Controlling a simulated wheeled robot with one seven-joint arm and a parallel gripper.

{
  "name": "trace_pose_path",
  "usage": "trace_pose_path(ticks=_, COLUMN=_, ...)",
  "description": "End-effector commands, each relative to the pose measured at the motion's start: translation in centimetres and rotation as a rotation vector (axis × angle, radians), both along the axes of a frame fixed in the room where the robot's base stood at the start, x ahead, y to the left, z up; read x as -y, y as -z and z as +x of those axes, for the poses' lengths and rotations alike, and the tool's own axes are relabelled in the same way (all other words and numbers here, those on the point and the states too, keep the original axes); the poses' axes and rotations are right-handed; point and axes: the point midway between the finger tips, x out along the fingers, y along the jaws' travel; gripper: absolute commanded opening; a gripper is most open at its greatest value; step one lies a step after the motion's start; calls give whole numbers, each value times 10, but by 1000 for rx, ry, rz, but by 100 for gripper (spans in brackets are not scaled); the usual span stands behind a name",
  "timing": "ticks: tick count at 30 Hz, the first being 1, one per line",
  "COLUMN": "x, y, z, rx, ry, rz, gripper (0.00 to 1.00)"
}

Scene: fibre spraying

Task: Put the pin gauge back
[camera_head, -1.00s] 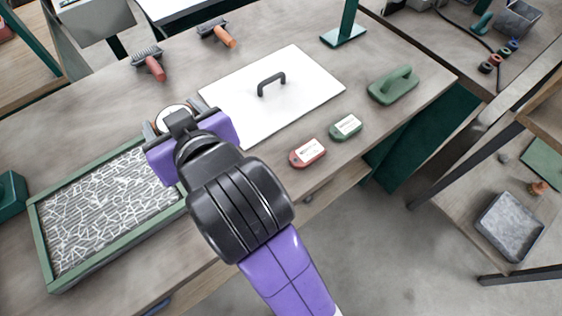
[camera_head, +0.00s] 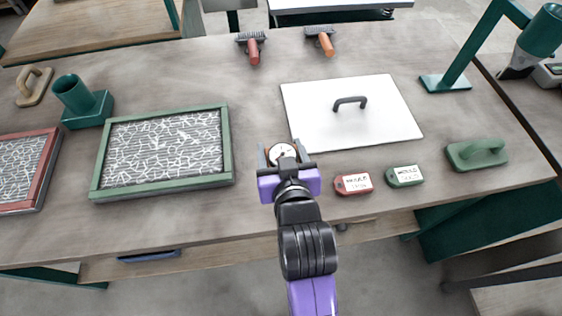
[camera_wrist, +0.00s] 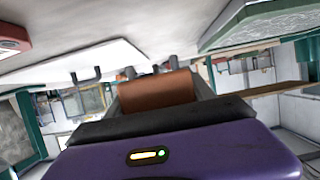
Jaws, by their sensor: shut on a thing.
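The pin gauge (camera_head: 283,152), with a round white dial face, is held between the fingers of my gripper (camera_head: 284,161). My gripper is shut on it over the wooden table, between the green-framed tray and the white board. In the wrist view a brown rounded body (camera_wrist: 157,92) sits between the fingers (camera_wrist: 165,85); it appears to be part of the gauge. Its lower end is hidden in the head view. A teal block with an upright open cup (camera_head: 88,104) stands at the left behind the green-framed tray; I cannot tell whether it belongs to the gauge.
The green-framed tray (camera_head: 228,150) lies left of my gripper, a red-framed tray (camera_head: 45,172) farther left. The white board (camera_head: 385,115) with a dark handle lies right. Red (camera_head: 353,184) and green (camera_head: 405,176) tags lie front right. Two rollers (camera_head: 254,47) (camera_head: 324,40) lie behind.

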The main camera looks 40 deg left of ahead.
Motion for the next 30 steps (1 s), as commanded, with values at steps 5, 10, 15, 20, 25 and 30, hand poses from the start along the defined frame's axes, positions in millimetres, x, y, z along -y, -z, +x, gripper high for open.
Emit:
trace_pose_path(ticks=5, x=0, y=14, z=0, rx=1, ry=0, rz=2, gripper=1)
trace_pose_path(ticks=10, x=0, y=36, z=0, rx=-1, ry=1, rz=-2, gripper=1)
trace_pose_path(ticks=15, x=0, y=55, z=0, rx=1, ry=0, rz=0, gripper=1)
trace_pose_path(ticks=20, x=0, y=57, z=0, rx=2, ry=0, rz=2, gripper=1)
trace_pose_path(ticks=25, x=0, y=58, z=0, rx=2, ry=0, rz=2, gripper=1)
trace_pose_path(ticks=30, x=0, y=61, z=0, rx=1, ry=1, rz=1, gripper=71)
